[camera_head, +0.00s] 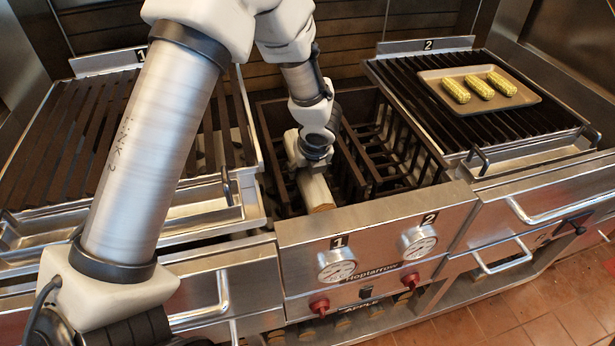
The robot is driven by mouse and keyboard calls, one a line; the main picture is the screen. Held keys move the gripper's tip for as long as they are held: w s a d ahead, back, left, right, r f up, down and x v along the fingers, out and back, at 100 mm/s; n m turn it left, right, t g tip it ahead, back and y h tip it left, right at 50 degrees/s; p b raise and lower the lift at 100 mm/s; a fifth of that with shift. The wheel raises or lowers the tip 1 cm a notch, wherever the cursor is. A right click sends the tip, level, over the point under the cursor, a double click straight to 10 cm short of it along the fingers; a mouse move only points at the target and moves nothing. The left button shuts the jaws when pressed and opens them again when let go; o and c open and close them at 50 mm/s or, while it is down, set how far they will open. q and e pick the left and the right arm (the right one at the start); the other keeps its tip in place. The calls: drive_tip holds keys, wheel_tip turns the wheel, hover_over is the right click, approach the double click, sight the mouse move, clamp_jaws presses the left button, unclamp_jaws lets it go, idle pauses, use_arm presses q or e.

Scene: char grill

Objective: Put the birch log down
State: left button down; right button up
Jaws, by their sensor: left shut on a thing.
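The birch log (316,192) is a pale log with a tan cut end, inside the left part of the dark slatted firebox (431,165) between the two grills. My left gripper (302,160) reaches down from above and is shut on the log. My wrist and gripper hide the log's far part. I cannot tell whether the log touches the firebox floor. My right gripper is not in view.
Grill 1 (60,150) is at the left, partly behind my arm. Grill 2 (545,118) at the right bears a tray (449,93) with three corn cobs (479,87). A steel front panel (376,235) with two gauges and red knobs edges the firebox.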

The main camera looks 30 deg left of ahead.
use_arm(q)
drive_tip(key=shift+f, duration=0.7)
drive_tip(key=shift+r, duration=0.1)
drive_tip(key=shift+f, duration=0.2)
drive_tip(key=shift+c, duration=1.1)
unclamp_jaws()
drive_tip(key=shift+s, duration=0.1)
